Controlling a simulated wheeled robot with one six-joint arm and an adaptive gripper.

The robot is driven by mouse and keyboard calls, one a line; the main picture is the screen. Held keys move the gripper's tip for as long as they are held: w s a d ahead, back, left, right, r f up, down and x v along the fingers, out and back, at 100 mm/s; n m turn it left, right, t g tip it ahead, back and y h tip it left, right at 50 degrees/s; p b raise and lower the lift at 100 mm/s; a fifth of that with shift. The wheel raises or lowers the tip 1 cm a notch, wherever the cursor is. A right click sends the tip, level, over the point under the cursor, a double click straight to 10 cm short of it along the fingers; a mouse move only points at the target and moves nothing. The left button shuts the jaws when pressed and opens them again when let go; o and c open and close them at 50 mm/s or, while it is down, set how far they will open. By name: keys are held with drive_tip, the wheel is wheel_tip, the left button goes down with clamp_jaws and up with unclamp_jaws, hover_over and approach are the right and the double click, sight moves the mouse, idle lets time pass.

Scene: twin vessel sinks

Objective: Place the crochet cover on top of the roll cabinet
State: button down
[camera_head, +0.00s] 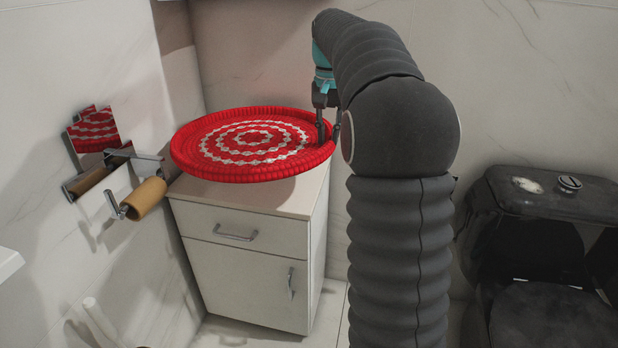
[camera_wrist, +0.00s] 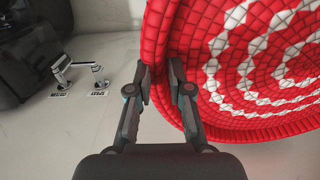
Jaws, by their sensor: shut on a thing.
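The crochet cover (camera_head: 250,145) is a round red disc with white ring patterns and a raised rim. In the head view it is over the white roll cabinet (camera_head: 247,270), which has a drawer and a door with metal handles. The cover looks nearly level, and its rim reaches past the cabinet top's left edge. I cannot tell whether it touches the top. My gripper (camera_head: 328,133) is shut on the cover's right rim. In the wrist view my gripper (camera_wrist: 160,85) pinches the rim of the cover (camera_wrist: 240,70) between its fingers.
A paper roll holder with a brown roll (camera_head: 146,198) sticks out from the left wall, close to the cabinet. A black toilet (camera_head: 545,230) stands at the right. Metal fittings (camera_wrist: 80,72) show on the wall in the wrist view. Walls stand behind and left of the cabinet.

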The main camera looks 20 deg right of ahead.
wheel_tip(320, 180, down, 13)
drive_tip(key=b, duration=0.1)
drive_tip(key=shift+b, duration=0.3)
drive_tip(key=c, duration=1.1)
unclamp_jaws()
drive_tip(key=shift+s+r, duration=0.1)
wheel_tip(320, 180, up, 11)
drive_tip(key=shift+f+p, duration=0.15)
drive_tip(key=shift+p, duration=0.7)
drive_tip(key=shift+s+r, duration=0.1)
drive_tip(key=shift+r, duration=0.5)
